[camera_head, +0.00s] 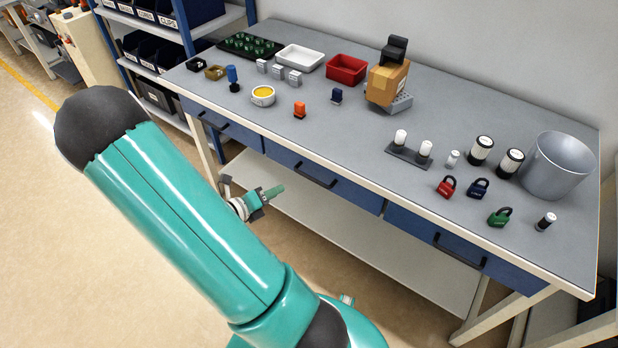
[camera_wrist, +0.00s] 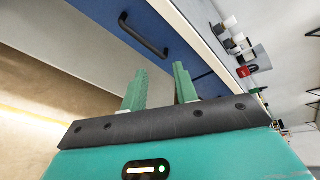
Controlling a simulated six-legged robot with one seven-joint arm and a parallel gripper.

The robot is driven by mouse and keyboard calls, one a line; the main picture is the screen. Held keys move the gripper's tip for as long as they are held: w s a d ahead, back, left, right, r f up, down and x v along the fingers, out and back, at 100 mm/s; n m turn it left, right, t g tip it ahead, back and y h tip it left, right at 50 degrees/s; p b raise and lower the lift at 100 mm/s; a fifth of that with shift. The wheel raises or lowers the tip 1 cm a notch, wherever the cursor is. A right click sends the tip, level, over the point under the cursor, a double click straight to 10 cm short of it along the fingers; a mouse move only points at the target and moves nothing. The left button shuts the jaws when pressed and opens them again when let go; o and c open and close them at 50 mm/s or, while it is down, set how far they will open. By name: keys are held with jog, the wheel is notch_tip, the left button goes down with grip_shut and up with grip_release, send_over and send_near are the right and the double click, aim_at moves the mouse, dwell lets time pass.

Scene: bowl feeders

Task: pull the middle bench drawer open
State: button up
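The middle bench drawer (camera_head: 345,188) has a blue front with a dark bar handle (camera_head: 316,176). It sits under the grey worktop between two similar drawers, and its front looks flush, so it appears shut. My gripper (camera_head: 275,191) is in front of the bench, below and left of that handle in the head view. In the wrist view, my gripper (camera_wrist: 158,82) has its two green fingers apart, with nothing between them. A dark handle (camera_wrist: 143,35) on a blue drawer front, which looks like the middle one, lies beyond the fingertips, clear of them.
The left drawer (camera_head: 222,124) and right drawer (camera_head: 465,249) look shut. The worktop (camera_head: 340,125) holds a red tray (camera_head: 346,68), padlocks, bottles and a metal bucket (camera_head: 556,165). A pale lower shelf (camera_head: 350,235) runs beneath. Open floor (camera_head: 60,250) lies at the left.

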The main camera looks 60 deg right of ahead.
aim_at(311, 177)
jog(key=s+d+f+n, duration=0.1)
jog(key=d+f+n, duration=0.1)
jog(key=d, duration=0.3)
jog(key=s+d+f+n+t+h, duration=0.1)
jog(key=d+f+n, duration=0.2)
jog(key=d, duration=0.3)
jog(key=s+d+f+n+t, duration=0.1)
jog(key=d+f+n, duration=0.2)
jog(key=d, duration=0.3)
jog(key=shift+s+f+h, duration=0.4)
jog(key=shift+f, duration=0.3)
grip_shut()
